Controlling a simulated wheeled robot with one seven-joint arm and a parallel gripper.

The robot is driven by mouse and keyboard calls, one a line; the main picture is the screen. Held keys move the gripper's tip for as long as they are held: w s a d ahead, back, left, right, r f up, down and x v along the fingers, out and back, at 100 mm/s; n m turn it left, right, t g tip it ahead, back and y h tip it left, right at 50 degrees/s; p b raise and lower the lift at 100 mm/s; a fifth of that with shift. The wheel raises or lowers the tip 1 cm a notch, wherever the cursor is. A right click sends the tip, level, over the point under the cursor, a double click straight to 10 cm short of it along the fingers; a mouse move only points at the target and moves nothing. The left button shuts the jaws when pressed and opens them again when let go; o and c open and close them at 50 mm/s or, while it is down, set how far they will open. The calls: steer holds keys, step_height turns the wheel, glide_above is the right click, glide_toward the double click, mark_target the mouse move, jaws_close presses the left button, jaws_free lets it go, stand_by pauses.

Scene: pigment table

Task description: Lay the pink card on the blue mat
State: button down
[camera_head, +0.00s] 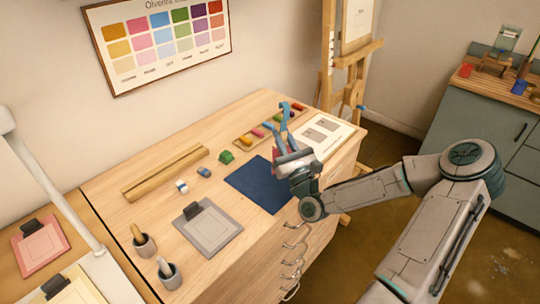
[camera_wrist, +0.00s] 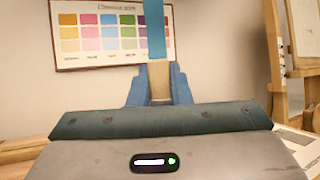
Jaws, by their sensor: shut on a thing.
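The blue mat (camera_head: 262,187) lies flat on the wooden worktop, bare where it shows. A pink card (camera_head: 40,254) with a black clip lies at the far left. My gripper (camera_head: 283,133) is above the mat's far right side, pointing towards the wall. In the wrist view its blue fingers (camera_wrist: 160,88) are shut on a tan piece (camera_wrist: 160,76), with a light blue strip (camera_wrist: 152,30) rising above it. A small pink patch (camera_head: 276,158) shows beside the gripper in the head view; I cannot tell what it belongs to.
A grey card (camera_head: 209,235) with a black clip lies left of the mat. Two mortars (camera_head: 145,247) stand near the front edge. A tray of coloured sticks (camera_head: 244,143), a green block (camera_head: 227,157) and a white sheet (camera_head: 322,136) lie behind. An easel (camera_head: 328,55) stands at the back right.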

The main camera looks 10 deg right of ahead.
steer(key=a+f, duration=0.3)
steer(key=f, duration=0.3)
steer(key=shift+w+a+p, duration=0.2)
steer(key=shift+a+p, duration=0.1)
steer(key=shift+p, duration=0.1)
steer(key=shift+f, duration=0.2)
steer(key=c, duration=1.3)
jaws_free()
steer(key=shift+c, duration=0.2)
